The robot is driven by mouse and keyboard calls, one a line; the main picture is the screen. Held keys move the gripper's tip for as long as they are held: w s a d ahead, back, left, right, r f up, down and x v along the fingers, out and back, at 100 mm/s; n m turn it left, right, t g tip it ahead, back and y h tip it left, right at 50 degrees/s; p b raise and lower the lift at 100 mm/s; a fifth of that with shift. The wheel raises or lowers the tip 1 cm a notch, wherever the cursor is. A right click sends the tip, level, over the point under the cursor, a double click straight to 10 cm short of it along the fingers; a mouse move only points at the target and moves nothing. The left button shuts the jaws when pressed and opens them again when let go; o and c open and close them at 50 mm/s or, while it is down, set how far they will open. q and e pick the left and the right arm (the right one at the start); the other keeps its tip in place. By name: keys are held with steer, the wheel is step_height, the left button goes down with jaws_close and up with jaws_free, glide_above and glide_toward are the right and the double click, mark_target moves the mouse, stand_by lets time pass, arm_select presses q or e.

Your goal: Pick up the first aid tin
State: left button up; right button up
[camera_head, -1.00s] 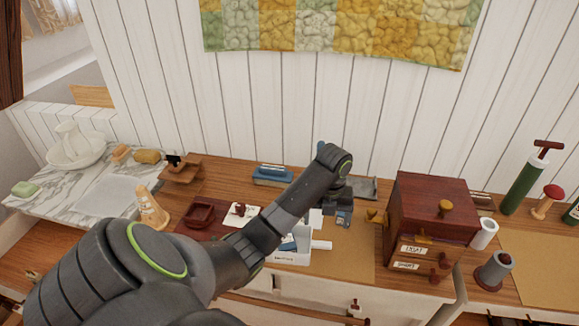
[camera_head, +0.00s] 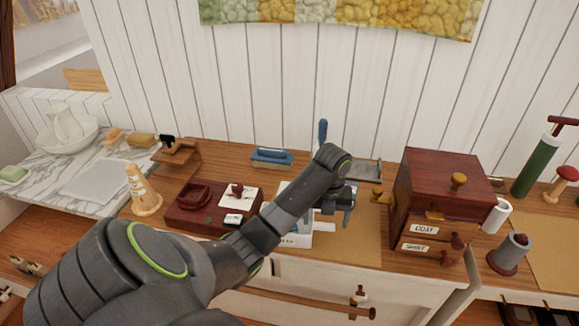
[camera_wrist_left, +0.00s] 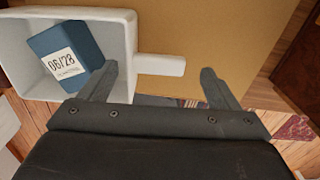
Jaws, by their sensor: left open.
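A white open-topped box (camera_head: 298,240) with partly hidden dark lettering on its front stands on the worktop; it seems to be the first aid tin. In the left wrist view the white box (camera_wrist_left: 128,40) holds a blue block (camera_wrist_left: 66,54) labelled 06/28, and a white handle (camera_wrist_left: 162,65) sticks out to the right. My left gripper (camera_head: 338,208) is open and empty over the box's right side. In the wrist view its fingertips (camera_wrist_left: 160,71) lie either side of the handle; I cannot tell the height gap. My forearm hides part of the box. My right gripper is not in view.
A dark red cabinet (camera_head: 446,190) with labelled drawers stands close on the right. A dark red tray (camera_head: 192,197) and a cone (camera_head: 142,190) stand left. A blue-topped block (camera_head: 272,157) is behind. The brown mat (camera_head: 355,245) right of the box is mostly bare.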

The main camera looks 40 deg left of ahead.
mark_target(324, 224)
arm_select(q)
step_height(324, 224, down, 3)
steer(key=shift+a+f+b, duration=0.1)
steer(key=shift+a+b, duration=0.05)
steer(key=shift+b, duration=0.45)
steer(key=shift+f, duration=0.5)
steer(key=shift+c, duration=0.3)
steer(key=c, duration=1.2)
steer(key=shift+r, duration=0.1)
steer(key=shift+c, duration=0.5)
steer(key=shift+r, duration=0.1)
